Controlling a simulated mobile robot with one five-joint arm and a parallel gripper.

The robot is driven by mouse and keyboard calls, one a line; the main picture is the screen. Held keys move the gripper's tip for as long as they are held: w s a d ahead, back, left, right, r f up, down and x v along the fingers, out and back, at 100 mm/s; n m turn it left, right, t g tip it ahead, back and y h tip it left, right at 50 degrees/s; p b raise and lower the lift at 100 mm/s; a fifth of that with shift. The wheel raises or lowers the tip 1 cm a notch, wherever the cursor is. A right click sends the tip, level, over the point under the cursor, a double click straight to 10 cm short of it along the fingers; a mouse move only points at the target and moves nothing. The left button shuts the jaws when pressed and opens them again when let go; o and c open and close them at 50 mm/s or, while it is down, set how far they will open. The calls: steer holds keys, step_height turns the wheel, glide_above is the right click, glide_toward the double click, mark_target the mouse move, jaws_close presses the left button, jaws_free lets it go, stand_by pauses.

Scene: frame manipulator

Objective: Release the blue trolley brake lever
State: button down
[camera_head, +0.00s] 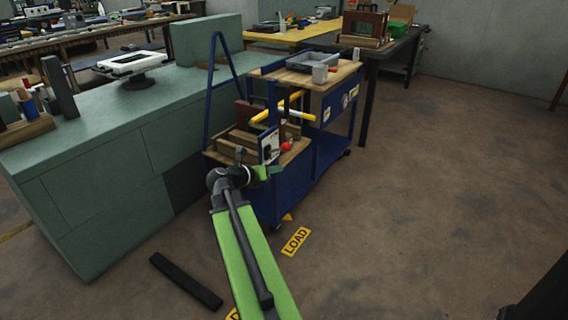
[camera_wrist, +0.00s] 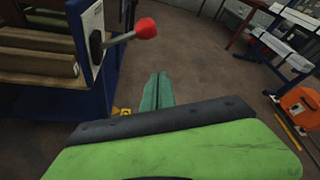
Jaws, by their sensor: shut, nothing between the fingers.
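The blue trolley (camera_head: 290,185) stands beside the green bench, with wooden blocks on its lower shelf. Its brake lever (camera_head: 286,147) has a red knob and is mounted on a pale plate on a blue post. In the wrist view the lever (camera_wrist: 130,34) sticks out to the right from the plate (camera_wrist: 93,40), its red knob at the outer end. My gripper (camera_wrist: 160,80) is shut and empty, below and to the right of the knob, apart from it. In the head view my gripper (camera_head: 272,170) is just below the knob, near the trolley's front edge.
The green bench (camera_head: 100,150) borders the trolley on the left. A yellow bar (camera_head: 275,108) stands above the lever. A black bar (camera_head: 186,281) and a yellow LOAD sign (camera_head: 295,241) lie on the floor. An orange case (camera_wrist: 301,108) is at right in the wrist view.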

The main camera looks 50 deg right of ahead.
steer(key=p+v, duration=0.1)
steer(key=v, duration=0.4)
steer(key=shift+a+r, duration=0.1)
steer(key=shift+a, duration=0.25)
steer(key=shift+w, duration=0.1)
steer(key=w+a+f+n+t, duration=0.1)
steer(key=w+a+n+t, duration=0.15)
steer(key=w+a, duration=0.6)
steer(key=w+a+f+m+t+y, duration=0.1)
steer(key=a+f+m+y, duration=0.25)
steer(key=a, duration=0.55)
steer(key=w+a+f+m+y, duration=0.1)
steer(key=a+f+m+y, duration=0.15)
steer(key=a+f, duration=0.45)
steer(key=s+a+f+m+g+y, duration=0.15)
steer(key=a+m+y, duration=0.25)
steer(key=a+m, duration=0.6)
steer(key=s+a+f+m+y, duration=0.35)
steer(key=a+m, duration=0.55)
steer(key=a, duration=0.3)
step_height(320, 180, up, 32)
steer(key=p, duration=3.2)
steer(key=shift+w+r, duration=0.2)
steer(key=shift+w, duration=0.25)
